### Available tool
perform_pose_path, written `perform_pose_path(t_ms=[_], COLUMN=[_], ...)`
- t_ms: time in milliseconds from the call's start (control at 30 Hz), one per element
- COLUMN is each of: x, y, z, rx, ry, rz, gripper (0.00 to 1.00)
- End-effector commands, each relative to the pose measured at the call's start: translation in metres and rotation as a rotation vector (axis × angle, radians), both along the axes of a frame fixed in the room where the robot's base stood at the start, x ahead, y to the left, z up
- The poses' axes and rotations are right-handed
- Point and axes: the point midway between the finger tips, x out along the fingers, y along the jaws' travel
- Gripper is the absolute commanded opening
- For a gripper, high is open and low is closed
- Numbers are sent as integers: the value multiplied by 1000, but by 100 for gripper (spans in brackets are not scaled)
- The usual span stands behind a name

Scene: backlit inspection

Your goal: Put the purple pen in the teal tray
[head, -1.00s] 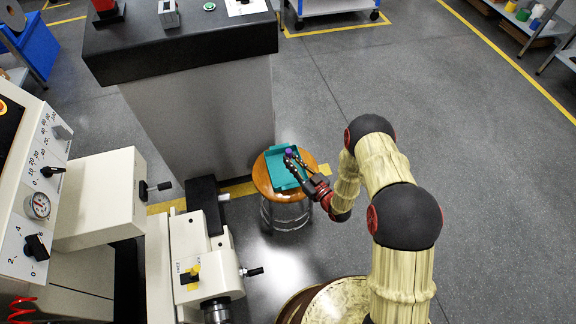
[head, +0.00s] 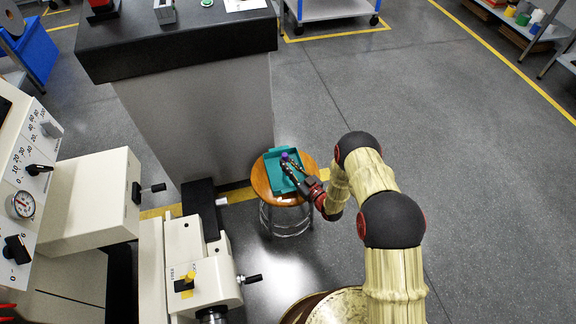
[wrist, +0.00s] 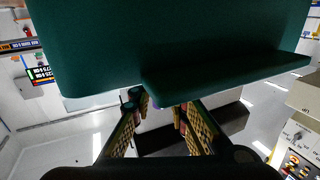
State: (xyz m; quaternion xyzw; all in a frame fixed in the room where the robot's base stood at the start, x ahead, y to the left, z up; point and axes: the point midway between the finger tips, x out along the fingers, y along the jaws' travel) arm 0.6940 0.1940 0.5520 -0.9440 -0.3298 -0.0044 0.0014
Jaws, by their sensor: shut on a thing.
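The teal tray (head: 284,185) sits on a round wooden stool. In the wrist view, the tray (wrist: 100,50) fills the top as a large dark teal surface. My gripper (head: 289,163) is at the tray, its fingers over the tray's area in the head view. It is shut on the purple pen (head: 285,156), whose purple end shows at the fingertips. In the wrist view, my gripper (wrist: 158,106) has a small patch of purple beside its fingertips, and most of the pen is hidden. I cannot tell whether the pen touches the tray.
The wooden stool top (head: 260,181) is only a little wider than the tray. A tall grey cabinet with a dark top (head: 190,50) stands close behind it to the left. A cream machine (head: 195,265) is at the front left. The floor to the right is open.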

Motion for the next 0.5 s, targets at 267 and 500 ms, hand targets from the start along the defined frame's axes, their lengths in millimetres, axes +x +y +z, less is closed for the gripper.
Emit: perform_pose_path(t_ms=[267,500], x=[0,0], y=[0,0], z=[-3,-3], rx=[0,-1], ry=[0,1], rz=[0,0], gripper=[19,33])
